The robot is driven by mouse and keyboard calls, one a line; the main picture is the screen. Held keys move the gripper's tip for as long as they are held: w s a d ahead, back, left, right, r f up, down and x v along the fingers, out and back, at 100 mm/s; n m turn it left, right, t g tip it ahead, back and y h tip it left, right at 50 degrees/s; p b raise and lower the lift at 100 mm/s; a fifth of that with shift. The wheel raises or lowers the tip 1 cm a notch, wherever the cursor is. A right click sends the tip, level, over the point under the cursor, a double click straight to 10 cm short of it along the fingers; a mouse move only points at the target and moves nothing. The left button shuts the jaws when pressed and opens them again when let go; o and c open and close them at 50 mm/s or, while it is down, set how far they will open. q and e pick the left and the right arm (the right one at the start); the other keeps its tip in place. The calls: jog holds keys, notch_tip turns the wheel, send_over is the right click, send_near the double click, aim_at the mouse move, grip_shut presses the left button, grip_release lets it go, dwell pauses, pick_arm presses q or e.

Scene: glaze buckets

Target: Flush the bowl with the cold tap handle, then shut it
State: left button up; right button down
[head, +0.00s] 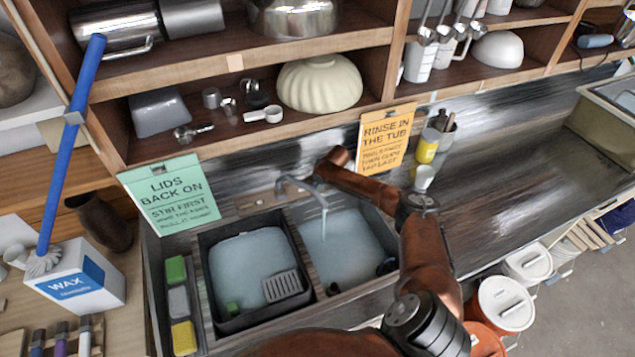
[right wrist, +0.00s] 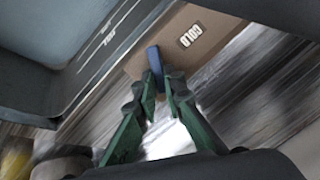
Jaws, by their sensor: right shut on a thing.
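The tap (head: 296,184) stands at the back of the sink in the head view, and a thin stream of water (head: 324,222) falls from its spout into the right bowl (head: 345,245). That bowl has pale water in it. My right arm reaches across to the tap; the gripper's fingers are hard to make out there. In the right wrist view my right gripper (right wrist: 162,82) is shut on the blue cold tap handle (right wrist: 154,60), beside a plate marked COLD (right wrist: 190,36). My left gripper is not in view.
The left bowl holds a dark tub (head: 215,318) of water with a grey grate (head: 282,286). Sponges (head: 183,338) lie at its left. Signs (head: 170,195) hang under the shelves behind. A yellow can (head: 427,146) stands behind my right arm. The counter at right is mostly clear.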

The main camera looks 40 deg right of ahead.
jog(key=shift+n, duration=0.3)
jog(key=shift+w+a+n+g+p, duration=0.15)
jog(key=shift+n+g+p, duration=0.15)
jog(key=shift+n+p, duration=0.6)
jog(key=shift+a+n+h, duration=0.15)
jog(key=shift+n+h, duration=0.35)
jog(key=shift+n, duration=1)
jog(key=c, duration=2)
grip_release()
jog(key=shift+r, duration=0.15)
jog(key=v, duration=1.1)
jog(key=shift+r, duration=0.3)
jog(key=shift+s, duration=0.25)
